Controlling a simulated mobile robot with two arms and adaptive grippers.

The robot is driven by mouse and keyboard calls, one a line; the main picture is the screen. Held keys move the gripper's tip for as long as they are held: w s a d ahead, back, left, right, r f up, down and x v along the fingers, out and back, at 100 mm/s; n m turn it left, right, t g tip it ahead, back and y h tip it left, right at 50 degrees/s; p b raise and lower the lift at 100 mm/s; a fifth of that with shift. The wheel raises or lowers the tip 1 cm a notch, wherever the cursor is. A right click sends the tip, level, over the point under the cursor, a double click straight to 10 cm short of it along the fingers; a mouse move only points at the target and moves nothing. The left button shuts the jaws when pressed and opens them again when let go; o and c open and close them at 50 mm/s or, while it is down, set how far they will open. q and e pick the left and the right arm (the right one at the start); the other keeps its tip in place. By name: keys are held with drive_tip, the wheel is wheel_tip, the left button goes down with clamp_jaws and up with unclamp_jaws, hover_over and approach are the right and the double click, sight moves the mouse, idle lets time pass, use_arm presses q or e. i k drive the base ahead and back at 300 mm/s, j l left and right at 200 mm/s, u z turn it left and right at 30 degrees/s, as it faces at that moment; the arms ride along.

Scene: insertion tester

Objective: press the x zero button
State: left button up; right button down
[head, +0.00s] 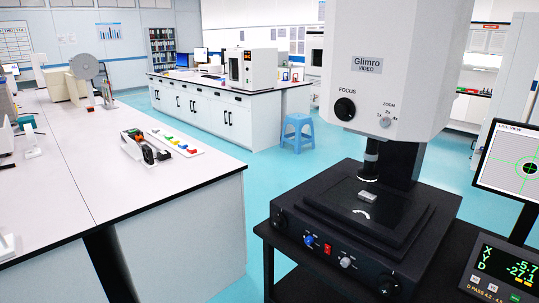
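The digital readout box (500,272) sits at the lower right, partly cut off by the picture's edge. Its dark screen (508,268) shows green X and Y/D lines, reading about -5.7 and -27.1. Small light buttons sit on its lower front: one at the left (476,279) and another just right of it (492,287). Their labels are too small to read, so I cannot tell which is the x zero button. Neither of my grippers is in view.
The Glimro video measuring machine (380,70) stands on a black table (283,243), with a small part (368,196) on its stage. A monitor (510,160) stands above the readout. White benches (60,185) fill the left; a blue stool (297,130) stands behind on open floor.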

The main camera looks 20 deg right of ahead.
sight(474, 278)
drive_tip(key=z, duration=2.4)
drive_tip(key=i+j+u, duration=0.15)
drive_tip(key=i, duration=0.45)
